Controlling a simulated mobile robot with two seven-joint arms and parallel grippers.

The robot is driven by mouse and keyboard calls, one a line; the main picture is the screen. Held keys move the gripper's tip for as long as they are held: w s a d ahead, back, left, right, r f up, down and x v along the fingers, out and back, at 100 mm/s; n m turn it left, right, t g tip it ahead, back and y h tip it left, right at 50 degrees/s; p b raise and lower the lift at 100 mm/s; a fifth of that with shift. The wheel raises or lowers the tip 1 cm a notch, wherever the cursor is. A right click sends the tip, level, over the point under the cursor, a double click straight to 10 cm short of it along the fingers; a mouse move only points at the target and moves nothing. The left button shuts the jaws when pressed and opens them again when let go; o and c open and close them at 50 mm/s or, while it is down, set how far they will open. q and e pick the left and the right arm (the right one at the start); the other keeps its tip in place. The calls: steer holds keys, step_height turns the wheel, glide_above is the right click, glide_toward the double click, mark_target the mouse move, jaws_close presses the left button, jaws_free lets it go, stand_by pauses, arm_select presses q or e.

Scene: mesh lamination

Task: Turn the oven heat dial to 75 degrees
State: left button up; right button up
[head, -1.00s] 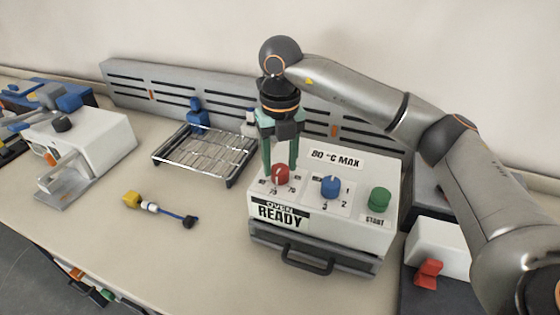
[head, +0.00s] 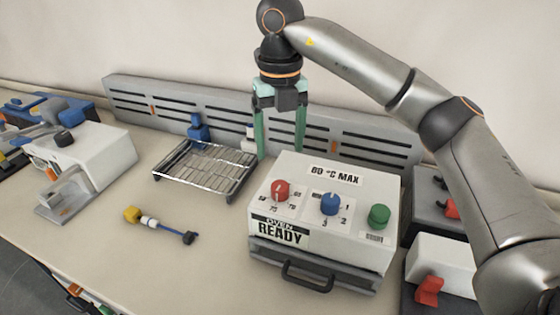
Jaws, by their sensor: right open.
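The white oven (head: 330,172) stands on the bench right of centre, with a red dial (head: 281,190), a blue dial (head: 330,203) and a green knob (head: 379,216) on its sloped top. Labels read "80 °C MAX" and "OVEN READY". The red dial has a white pointer line and small numbers around it, including 75 and 70; its exact setting is too small to read surely. My right gripper (head: 281,152) is open and empty, fingers pointing down, above and behind the red dial, apart from it. My left gripper is not in view.
A wire rack (head: 205,170) stands left of the oven. A yellow-ended tool with a blue shaft (head: 160,220) lies on the bench (head: 120,260). A white machine (head: 95,150) stands at left, a slotted rail (head: 170,104) at the back. A red switch (head: 429,290) is at right.

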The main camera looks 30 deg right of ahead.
steer(key=shift+r, duration=1.65)
